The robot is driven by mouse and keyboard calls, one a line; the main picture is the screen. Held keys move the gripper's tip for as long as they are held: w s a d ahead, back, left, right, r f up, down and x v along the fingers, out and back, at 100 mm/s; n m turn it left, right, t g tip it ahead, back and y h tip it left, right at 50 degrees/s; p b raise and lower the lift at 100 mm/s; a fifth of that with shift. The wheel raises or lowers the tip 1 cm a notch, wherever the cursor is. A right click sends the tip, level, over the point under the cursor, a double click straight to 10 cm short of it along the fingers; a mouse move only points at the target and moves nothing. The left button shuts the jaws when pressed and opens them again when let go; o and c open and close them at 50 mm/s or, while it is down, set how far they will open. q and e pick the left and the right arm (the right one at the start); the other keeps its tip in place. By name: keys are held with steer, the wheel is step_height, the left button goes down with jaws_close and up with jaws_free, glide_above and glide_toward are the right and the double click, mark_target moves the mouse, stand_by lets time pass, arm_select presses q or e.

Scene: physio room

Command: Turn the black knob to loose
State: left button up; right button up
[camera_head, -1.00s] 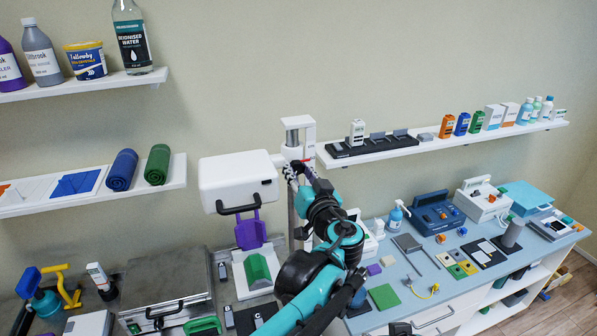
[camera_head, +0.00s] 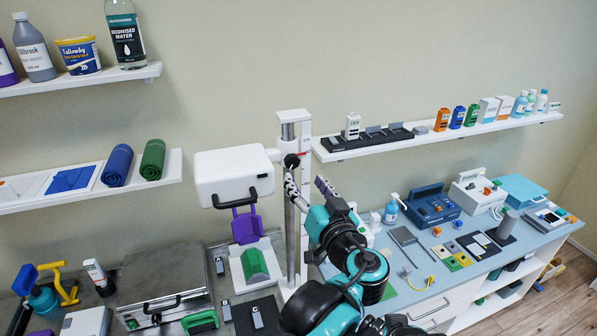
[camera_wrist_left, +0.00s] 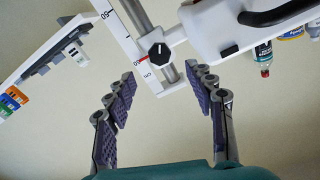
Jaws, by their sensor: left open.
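The black knob (camera_head: 291,160) sits on the white carriage of the grey upright post. In the left wrist view the black knob (camera_wrist_left: 159,52) faces me, with a thin pale pointer line on it and a red mark on the scale to its left. My left gripper (camera_head: 306,182) is open and empty, just below and right of the knob in the head view. In the left wrist view the fingers (camera_wrist_left: 160,76) stand apart, one on each side below the knob, and the knob shows clear of them. My right gripper is not in view.
A white box head (camera_head: 232,175) with a black handle joins the carriage on the left. A white scale column (camera_head: 305,150) stands beside the post. A wall shelf (camera_head: 375,146) with small items is close on the right. A blue-grey worktop (camera_head: 425,275) lies below.

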arm_select(q)
steer(key=shift+v, duration=1.7)
steer(key=s+a+f+g+b, duration=0.25)
steer(key=a+f+b, duration=0.25)
steer(key=a+f, duration=0.5)
steer(key=s+a+f+g+b, duration=0.1)
steer(key=a+f+g+b, duration=0.5)
steer(key=f, duration=0.7)
steer(key=s+a+f+h+b, duration=0.2)
steer(key=s+f+b, duration=0.1)
steer(key=f, duration=0.5)
steer(key=s+a+f+g+h+b, duration=0.1)
steer(key=s+f+b, duration=0.3)
steer(key=f, duration=0.4)
steer(key=s+a+f+h+b, duration=0.2)
steer(key=s+f+b, duration=0.2)
steer(key=s+f, duration=0.2)
step_height(320, 180, down, 2)
steer(key=shift+a+f+h, duration=0.1)
steer(key=shift+a+h, duration=0.2)
steer(key=shift+a, duration=0.1)
steer(key=shift+g, duration=0.25)
